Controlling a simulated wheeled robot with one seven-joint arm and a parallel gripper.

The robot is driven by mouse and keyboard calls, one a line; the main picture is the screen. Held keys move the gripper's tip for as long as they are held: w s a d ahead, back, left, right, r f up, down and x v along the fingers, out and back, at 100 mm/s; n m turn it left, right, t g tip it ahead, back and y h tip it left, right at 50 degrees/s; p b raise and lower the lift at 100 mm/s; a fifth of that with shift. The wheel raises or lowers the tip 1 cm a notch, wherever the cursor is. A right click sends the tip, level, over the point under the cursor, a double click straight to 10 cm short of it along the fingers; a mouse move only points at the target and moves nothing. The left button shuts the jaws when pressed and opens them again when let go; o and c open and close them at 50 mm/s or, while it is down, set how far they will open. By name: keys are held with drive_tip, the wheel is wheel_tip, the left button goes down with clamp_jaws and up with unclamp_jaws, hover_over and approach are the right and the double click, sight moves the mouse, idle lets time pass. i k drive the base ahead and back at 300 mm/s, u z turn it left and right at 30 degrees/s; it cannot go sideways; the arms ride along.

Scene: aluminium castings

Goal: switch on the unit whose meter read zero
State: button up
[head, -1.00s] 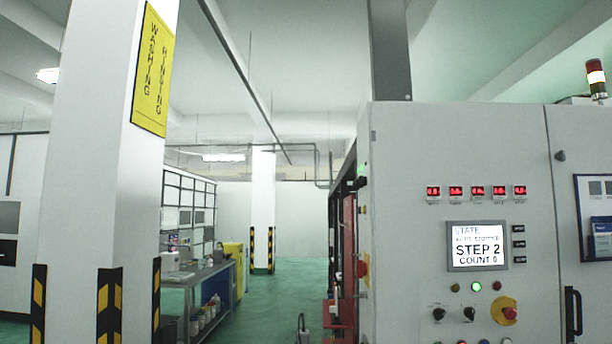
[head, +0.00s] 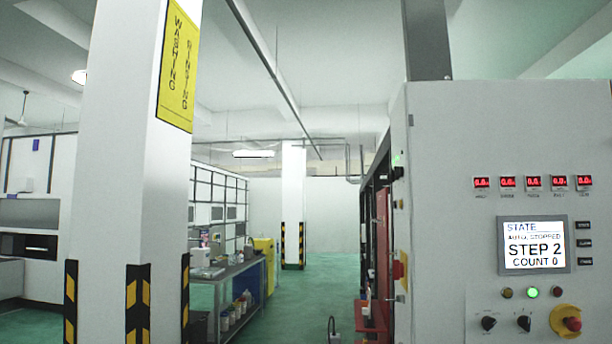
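A grey control cabinet (head: 445,200) stands at the right in the head view. It carries a row of several small red digital meters (head: 532,182); their digits look like zeros, but the labels under them are too small to read. Below is a screen (head: 533,245) reading "STATE, AUTO. STOPPED, STEP 2, COUNT 0". Under the screen are a lit green lamp (head: 532,292), two black rotary knobs (head: 488,323) and a red emergency stop on a yellow base (head: 566,320). My gripper is not in view.
A white pillar (head: 130,180) with a yellow "WASHING RINSING" sign (head: 178,70) and striped guards stands at the left. A bench (head: 228,272) with bottles lies beyond it.

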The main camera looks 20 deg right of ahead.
sight(399, 171)
drive_tip(key=u, duration=0.15)
drive_tip(key=i, duration=0.85)
drive_tip(key=z, duration=0.85)
drive_tip(key=i, duration=0.7)
drive_tip(key=z, duration=0.7)
